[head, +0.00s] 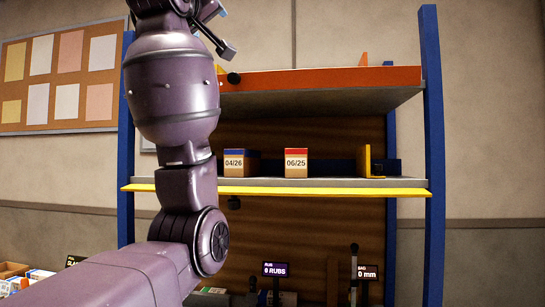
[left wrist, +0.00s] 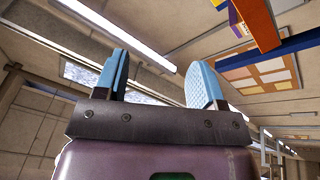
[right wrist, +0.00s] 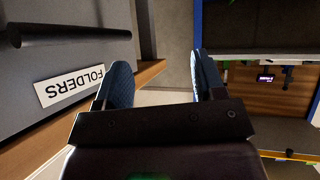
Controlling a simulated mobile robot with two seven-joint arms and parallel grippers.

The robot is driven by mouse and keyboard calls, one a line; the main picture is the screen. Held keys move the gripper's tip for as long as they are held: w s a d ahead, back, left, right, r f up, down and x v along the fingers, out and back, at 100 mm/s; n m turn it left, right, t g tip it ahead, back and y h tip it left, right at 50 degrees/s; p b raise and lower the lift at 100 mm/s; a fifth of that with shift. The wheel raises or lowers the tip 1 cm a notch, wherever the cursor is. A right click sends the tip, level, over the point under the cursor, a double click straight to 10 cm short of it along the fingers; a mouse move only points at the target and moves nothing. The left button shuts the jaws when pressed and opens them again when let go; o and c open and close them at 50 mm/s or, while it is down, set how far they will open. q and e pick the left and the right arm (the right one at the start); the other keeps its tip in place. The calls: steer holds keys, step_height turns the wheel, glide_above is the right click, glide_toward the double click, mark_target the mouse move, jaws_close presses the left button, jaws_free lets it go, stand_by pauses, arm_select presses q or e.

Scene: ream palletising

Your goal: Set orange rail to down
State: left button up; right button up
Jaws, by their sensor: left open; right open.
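The orange rail (head: 330,78) runs along the front of the top shelf in the head view. It shows as a broad band standing above the shelf's grey underside, its left end hidden behind my left arm. An orange bar beside a blue post, apparently the same rail, shows at the upper right of the left wrist view (left wrist: 262,24). My left gripper (left wrist: 162,62) is open and empty, pointing up toward the ceiling, apart from the rail. My right gripper (right wrist: 160,70) is open and empty, next to a grey surface labelled FOLDERS and away from the rail.
A yellow rail (head: 290,191) edges the middle shelf, where boxes marked 04/26 (head: 240,163) and 06/25 (head: 296,163) stand. Blue posts (head: 431,150) flank the rack. A grey surface with a dark bar (right wrist: 70,33) is close to my right gripper.

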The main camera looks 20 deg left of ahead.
arm_select(q)
steer(key=w+d+f+m+t+h, duration=0.1)
steer(key=w+d+f+m+t, duration=0.15)
steer(key=w+f+m, duration=0.35)
steer(key=w+d+f+m+t+h, duration=0.1)
steer(key=w+d+f+h, duration=0.15)
steer(key=w+f, duration=0.35)
steer(key=w+d+f+m+g+h, duration=0.1)
steer(key=w+f+m, duration=0.1)
steer(key=f, duration=1)
steer(key=w+d+f+m+h, duration=0.1)
steer(key=w+d+f+m, duration=0.1)
steer(key=f, duration=1.1)
steer(key=shift+f+m+g, duration=0.2)
steer(key=shift+m+g, duration=0.15)
steer(key=shift+m, duration=0.05)
steer(key=shift+w+h, duration=0.1)
steer(key=shift+h, duration=0.15)
